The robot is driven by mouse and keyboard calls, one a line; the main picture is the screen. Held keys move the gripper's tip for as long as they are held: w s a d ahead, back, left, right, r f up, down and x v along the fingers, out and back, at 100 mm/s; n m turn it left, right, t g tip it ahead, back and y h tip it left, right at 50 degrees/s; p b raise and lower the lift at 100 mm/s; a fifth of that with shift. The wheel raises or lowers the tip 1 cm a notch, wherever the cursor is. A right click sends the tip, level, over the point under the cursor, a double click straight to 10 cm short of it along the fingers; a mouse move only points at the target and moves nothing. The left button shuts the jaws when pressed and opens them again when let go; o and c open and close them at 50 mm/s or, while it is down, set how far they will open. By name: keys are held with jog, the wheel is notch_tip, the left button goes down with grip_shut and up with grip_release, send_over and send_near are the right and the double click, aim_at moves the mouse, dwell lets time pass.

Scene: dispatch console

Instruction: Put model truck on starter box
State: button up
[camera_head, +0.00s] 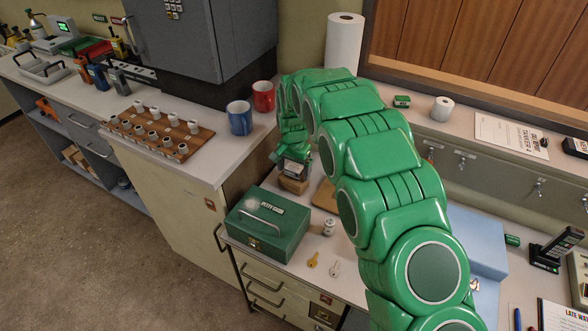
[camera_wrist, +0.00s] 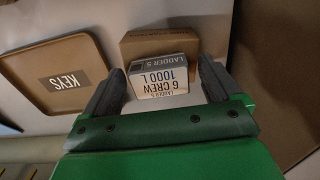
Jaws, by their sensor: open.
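A small pale block printed "LADDER 5" and "6 CREW 1000 L" (camera_wrist: 160,77) shows in the wrist view; I take it for the model truck, though its shape looks like a plain box. My gripper (camera_wrist: 161,70) is open, one dark finger on each side of it, with no clear contact. A brown box (camera_wrist: 150,43) lies just beyond it, perhaps the starter box; I cannot tell whether the block rests on it or in front of it. In the head view my gripper (camera_head: 294,166) is over the brown box (camera_head: 293,185), and the block is not clearly seen.
A brown tray labelled "KEYS" (camera_wrist: 60,78) lies left in the wrist view. Red and blue mugs (camera_head: 239,118) stand on the higher counter at left.

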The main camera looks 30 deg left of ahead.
aim_at(295, 168)
notch_tip(295, 168, up, 12)
dwell(0.5)
jog(key=s+d+r, duration=0.3)
jog(key=d+r, duration=0.2)
jog(key=d, duration=0.6)
jog(key=s+d+r, duration=0.3)
jog(key=d+r, duration=0.2)
jog(key=d, duration=0.6)
jog(key=s+d+r, duration=0.3)
jog(key=d+r, duration=0.1)
jog(key=d, duration=0.7)
jog(key=s+d, duration=0.5)
jog(key=s, duration=0.4)
jog(key=s+d+g, duration=0.1)
jog(key=s+d, duration=0.5)
jog(key=s, duration=0.4)
jog(key=s+d, duration=0.5)
jog(key=s, duration=0.5)
jog(key=shift+s+d+g, duration=0.25)
jog(key=shift+d+g, duration=0.05)
jog(key=shift+g, duration=0.1)
